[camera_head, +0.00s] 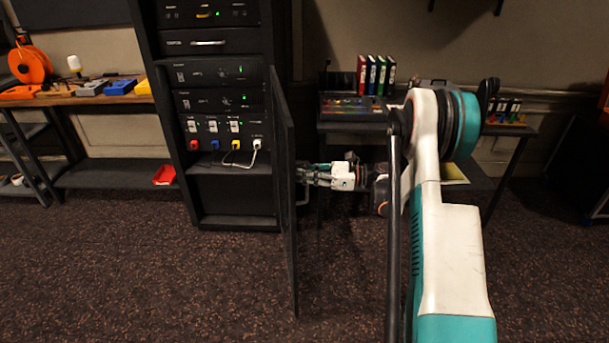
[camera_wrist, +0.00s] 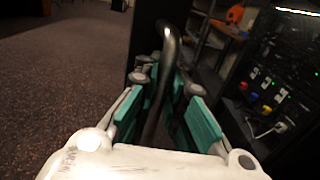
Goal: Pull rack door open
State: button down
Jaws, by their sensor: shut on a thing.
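The black rack (camera_head: 236,205) stands left of centre in the head view. Its door (camera_head: 285,200) is swung well open and seen nearly edge-on, so the rack's inside shows. In the head view my gripper (camera_head: 310,175) is on the right side of the door, at its handle (camera_head: 303,192). In the wrist view the curved metal handle (camera_wrist: 165,60) runs between the two teal finger pads of my gripper (camera_wrist: 168,118). The gripper is shut on the handle. The handle's lower part is hidden by the gripper body.
The rack holds several black units and a panel with coloured plugs (camera_head: 225,143). A desk with a mixer (camera_head: 350,107) and coloured binders (camera_head: 376,75) stands right of the door. A workbench (camera_head: 75,100) with tools is at the left. The carpet in front (camera_head: 150,270) is clear.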

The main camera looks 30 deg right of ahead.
jog(key=shift+s+a+f, duration=0.1)
jog(key=shift+s, duration=0.05)
jog(key=c, duration=1.9)
grip_release()
jog(key=shift+s, duration=0.1)
jog(key=shift+c, duration=0.2)
jog(key=shift+s+d, duration=0.15)
jog(key=shift+d, duration=0.35)
jog(key=v, duration=1.1)
